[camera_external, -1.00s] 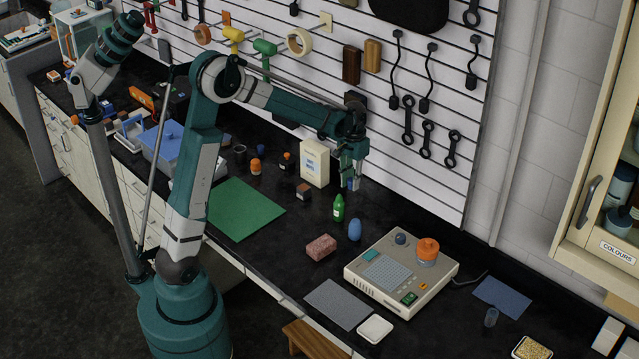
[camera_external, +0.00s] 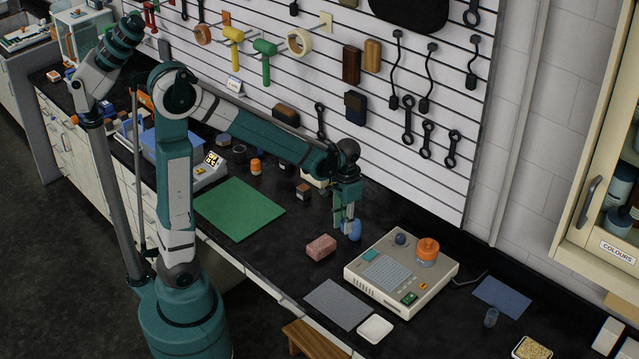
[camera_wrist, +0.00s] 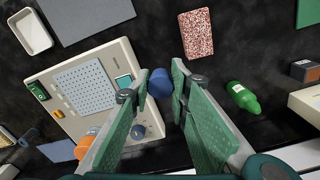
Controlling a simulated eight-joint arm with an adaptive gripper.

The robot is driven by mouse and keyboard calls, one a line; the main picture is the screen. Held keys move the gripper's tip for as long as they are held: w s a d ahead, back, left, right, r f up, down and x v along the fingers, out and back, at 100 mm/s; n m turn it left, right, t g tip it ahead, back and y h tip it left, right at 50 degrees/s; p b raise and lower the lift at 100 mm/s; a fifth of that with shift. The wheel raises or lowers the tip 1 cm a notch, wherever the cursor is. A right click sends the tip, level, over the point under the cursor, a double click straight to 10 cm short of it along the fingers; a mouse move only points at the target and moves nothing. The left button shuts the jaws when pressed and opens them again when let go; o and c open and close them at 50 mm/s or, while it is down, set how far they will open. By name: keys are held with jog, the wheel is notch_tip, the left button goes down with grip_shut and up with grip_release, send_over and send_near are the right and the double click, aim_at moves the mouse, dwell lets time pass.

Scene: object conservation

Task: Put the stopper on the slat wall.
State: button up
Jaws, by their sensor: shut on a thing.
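The slat wall (camera_external: 440,188) is the white grooved panel behind the counter, with tools hung on it. A blue rounded, egg-like piece (camera_external: 354,231), which I take for the stopper, stands on the black counter left of the beige device. My gripper (camera_external: 347,232) is low at the counter with its fingers around this piece. In the wrist view the blue piece (camera_wrist: 160,84) lies between the two green fingertips, which are shut on it. The fingers hide part of it in the external view.
A beige device (camera_external: 385,275) with an orange-topped jar (camera_external: 428,250) stands close on the right. A pink speckled block (camera_external: 321,247) lies in front. A green bottle (camera_wrist: 243,97) lies near the gripper in the wrist view. Lower right slats are bare.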

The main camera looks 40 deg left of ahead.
jog(key=shift+s+d+f, duration=0.25)
jog(key=shift+s+f, duration=0.25)
jog(key=shift+s+d+f, duration=0.25)
jog(key=shift+s+f, duration=0.2)
jog(key=shift+s, duration=0.05)
jog(key=shift+f, duration=1.65)
jog(key=shift+c, duration=0.2)
jog(key=shift+s+f, duration=0.1)
send_over(341, 266)
jog(key=shift+f+b, duration=0.35)
jog(key=shift+f, duration=2.5)
jog(key=shift+f, duration=2.05)
jog(key=shift+f+b, duration=0.15)
jog(key=shift+b, duration=0.25)
